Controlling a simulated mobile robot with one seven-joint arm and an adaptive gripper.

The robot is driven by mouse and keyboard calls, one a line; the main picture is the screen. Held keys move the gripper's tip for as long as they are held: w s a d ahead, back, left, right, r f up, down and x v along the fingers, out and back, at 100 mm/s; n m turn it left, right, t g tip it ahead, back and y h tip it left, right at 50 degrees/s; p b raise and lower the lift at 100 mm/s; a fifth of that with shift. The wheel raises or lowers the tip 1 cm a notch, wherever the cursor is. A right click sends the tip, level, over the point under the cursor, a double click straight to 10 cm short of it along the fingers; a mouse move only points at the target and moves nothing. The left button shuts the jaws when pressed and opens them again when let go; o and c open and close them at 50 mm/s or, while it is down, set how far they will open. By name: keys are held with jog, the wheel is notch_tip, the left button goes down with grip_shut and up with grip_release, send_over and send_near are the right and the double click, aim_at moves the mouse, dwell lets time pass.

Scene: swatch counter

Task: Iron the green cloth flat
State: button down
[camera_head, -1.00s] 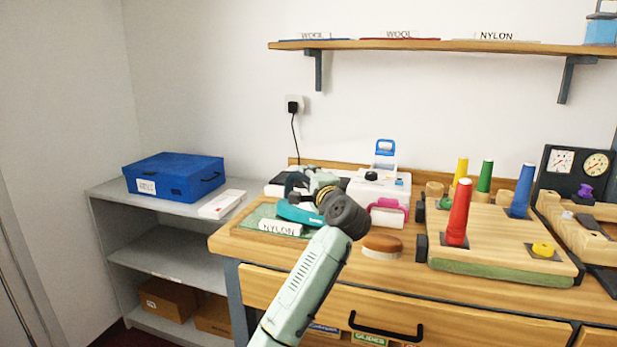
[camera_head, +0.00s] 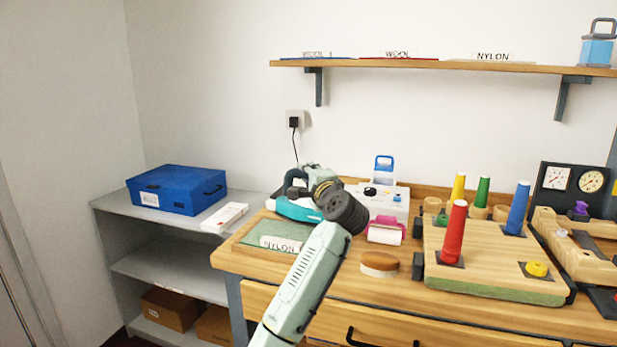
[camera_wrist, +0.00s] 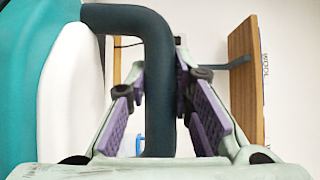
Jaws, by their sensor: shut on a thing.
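The green cloth (camera_head: 262,235) lies at the left end of the wooden counter, with a white NYLON label (camera_head: 283,243) on its near edge. The iron (camera_head: 297,209) is teal and white with a dark handle. My gripper (camera_wrist: 160,100) is shut on the dark handle, which runs between its purple pads in the wrist view. The iron's teal and white body (camera_wrist: 50,90) fills the left of that view. In the head view the iron is at the cloth's far right side, partly behind my wrist. I cannot tell whether its soleplate touches the cloth.
A cord runs to the wall socket (camera_head: 295,121). A blue case (camera_head: 177,190) stands on the grey shelf (camera_head: 115,199) at left. A wall shelf (camera_head: 440,66) hangs above.

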jog(key=shift+s+r+p, duration=0.1)
jog(key=shift+r+p, duration=0.6)
jog(key=shift+r, duration=0.55)
jog(key=shift+f, duration=0.1)
